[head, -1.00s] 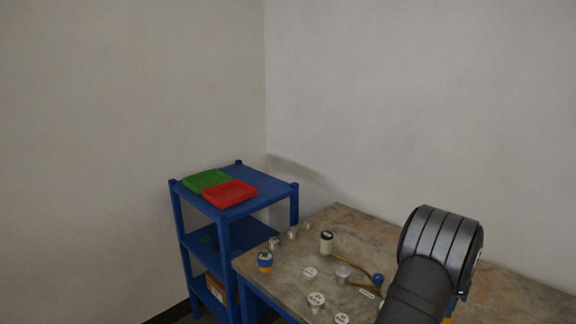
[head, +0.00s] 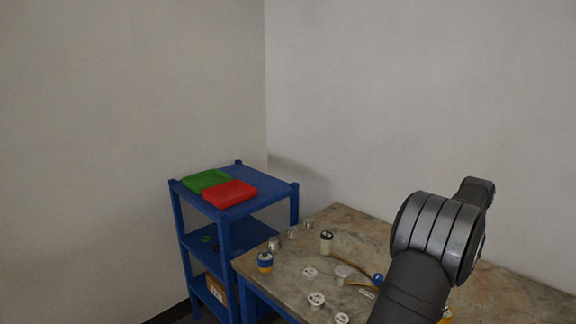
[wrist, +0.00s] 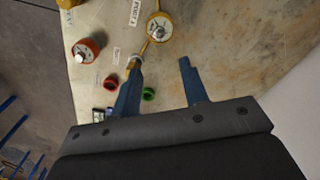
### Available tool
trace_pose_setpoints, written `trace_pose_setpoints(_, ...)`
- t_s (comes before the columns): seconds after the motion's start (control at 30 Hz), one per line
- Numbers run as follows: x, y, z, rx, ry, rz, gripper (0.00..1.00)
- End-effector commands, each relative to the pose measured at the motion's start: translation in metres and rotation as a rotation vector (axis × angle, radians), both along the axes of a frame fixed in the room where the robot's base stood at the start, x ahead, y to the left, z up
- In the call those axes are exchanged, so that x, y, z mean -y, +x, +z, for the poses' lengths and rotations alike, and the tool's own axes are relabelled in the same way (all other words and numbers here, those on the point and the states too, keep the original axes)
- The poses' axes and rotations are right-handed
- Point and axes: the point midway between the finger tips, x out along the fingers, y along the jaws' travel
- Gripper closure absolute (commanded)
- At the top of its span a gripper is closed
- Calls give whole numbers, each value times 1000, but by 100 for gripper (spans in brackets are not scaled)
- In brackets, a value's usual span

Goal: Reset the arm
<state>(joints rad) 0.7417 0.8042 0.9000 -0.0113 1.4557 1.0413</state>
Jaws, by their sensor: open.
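My gripper (wrist: 160,68) shows in the wrist view with its two blue fingers apart and nothing held between them. It is above the table (wrist: 228,45). A yellow flanged vessel (wrist: 159,27) stands beyond the fingertips, and an orange-red vessel (wrist: 86,50) is to the left. A small pale part near the left fingertip is partly covered, and I cannot tell whether they touch. In the head view my gripper is not visible; only my arm links show at the right.
Green (wrist: 148,93) and red (wrist: 110,86) rings lie near the left finger. In the head view, several small vessels and white caps (head: 316,299) lie on the table. A blue shelf (head: 262,185) at left holds green (head: 205,180) and red (head: 229,193) trays.

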Motion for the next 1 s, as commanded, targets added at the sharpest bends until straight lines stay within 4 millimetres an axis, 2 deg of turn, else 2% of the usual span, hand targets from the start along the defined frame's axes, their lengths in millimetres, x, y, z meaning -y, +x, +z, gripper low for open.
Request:
trace_pose_setpoints(0.03,0,1,12,3,-3,0,59)
trace_pose_setpoints(0.17,0,1,37,3,-3,0,59)
trace_pose_setpoints(1.0,-1,-4,-135,-3,4,0,59)
